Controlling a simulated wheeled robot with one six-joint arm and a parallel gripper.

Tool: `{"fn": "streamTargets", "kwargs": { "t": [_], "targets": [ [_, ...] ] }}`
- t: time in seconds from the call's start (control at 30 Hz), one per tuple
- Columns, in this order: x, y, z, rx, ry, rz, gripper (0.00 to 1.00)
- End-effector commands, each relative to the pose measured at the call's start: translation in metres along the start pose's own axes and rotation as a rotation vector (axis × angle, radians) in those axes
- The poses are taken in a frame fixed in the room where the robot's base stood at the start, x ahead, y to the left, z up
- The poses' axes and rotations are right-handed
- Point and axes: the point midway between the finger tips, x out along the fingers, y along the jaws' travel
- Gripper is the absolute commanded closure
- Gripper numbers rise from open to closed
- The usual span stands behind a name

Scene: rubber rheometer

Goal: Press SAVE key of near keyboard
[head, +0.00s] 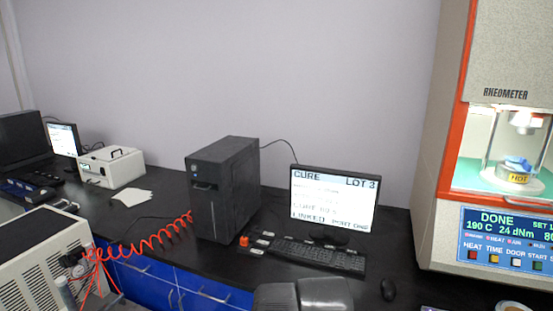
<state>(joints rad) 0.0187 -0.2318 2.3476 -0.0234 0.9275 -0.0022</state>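The near keyboard (310,257) is black and lies on the dark bench in front of the near monitor (335,203). A red-orange key or button (244,241) stands just left of it. A few small pale-labelled pieces (262,243) lie between that and the keyboard. Their lettering is too small to read, so I cannot tell which one is SAVE. The monitor shows CURE, LOT 3 and a bottom line that seems to read LINKED.
A black computer tower (222,190) stands behind left of the keyboard. A red coiled hose (150,245) crosses the bench front. A white box (110,167) stands further left.

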Motion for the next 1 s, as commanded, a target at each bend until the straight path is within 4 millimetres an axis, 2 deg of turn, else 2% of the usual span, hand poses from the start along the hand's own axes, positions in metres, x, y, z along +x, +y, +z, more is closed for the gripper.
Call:
{"fn": "streamTargets", "kwargs": {
  "t": [0.2,0.7,1.0],
  "targets": [
    [0.0003,0.0001,0.0,0.0,0.0,0.0,0.0],
    [0.0003,0.0,0.0,0.0,0.0,0.0,0.98],
    [0.0003,0.0,0.0,0.0,0.0,0.0,1.0]
  ]
}}
